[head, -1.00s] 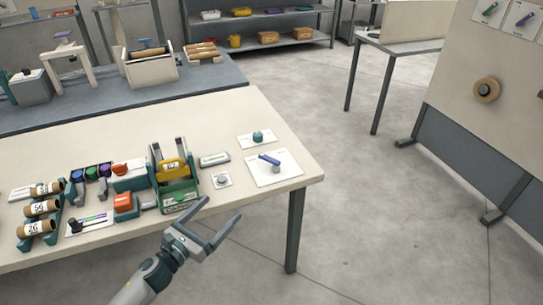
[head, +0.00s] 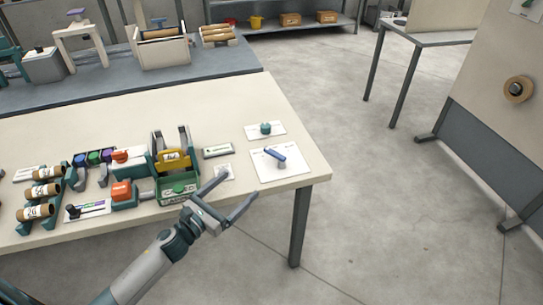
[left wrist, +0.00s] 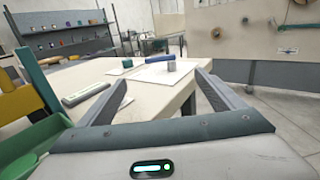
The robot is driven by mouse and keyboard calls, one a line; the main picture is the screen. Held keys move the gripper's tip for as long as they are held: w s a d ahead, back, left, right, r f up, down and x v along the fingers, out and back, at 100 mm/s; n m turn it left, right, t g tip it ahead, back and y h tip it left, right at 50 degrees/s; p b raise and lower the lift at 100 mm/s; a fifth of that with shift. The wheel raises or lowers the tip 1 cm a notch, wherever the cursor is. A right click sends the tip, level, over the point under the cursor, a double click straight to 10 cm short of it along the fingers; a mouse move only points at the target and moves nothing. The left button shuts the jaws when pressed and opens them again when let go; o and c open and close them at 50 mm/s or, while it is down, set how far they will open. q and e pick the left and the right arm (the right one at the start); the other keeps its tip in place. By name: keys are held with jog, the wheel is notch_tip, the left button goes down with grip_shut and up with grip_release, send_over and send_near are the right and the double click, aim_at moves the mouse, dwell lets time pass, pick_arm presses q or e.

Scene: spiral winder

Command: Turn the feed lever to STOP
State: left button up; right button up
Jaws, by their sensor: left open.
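A blue lever (head: 275,153) sits on a grey hub on a white plate (head: 290,175) near the table's right end. Its handle slants from upper left to lower right. It is the likeliest feed lever, but the plate's marks are too small to read. The lever also shows in the left wrist view (left wrist: 166,57), ahead of the fingers. My left gripper (head: 241,184) is open and empty at the table's front edge, apart from the lever and to its lower left. It also shows in the left wrist view (left wrist: 165,80). My right gripper is not in view.
A teal knob (head: 265,128) on a white plate stands behind the lever. A green and yellow device (head: 178,185) stands left of my gripper, with a small labelled block (head: 218,151) beside it. Cardboard rolls (head: 38,191) lie far left. Open floor is right of the table.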

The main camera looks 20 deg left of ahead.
aim_at(273, 155)
pick_arm(q)
jog(key=p+x, duration=0.4)
jog(key=x, duration=1.1)
jog(key=shift+w+d, duration=0.2)
jog(key=shift+w, duration=0.1)
jog(key=shift+x, duration=0.9)
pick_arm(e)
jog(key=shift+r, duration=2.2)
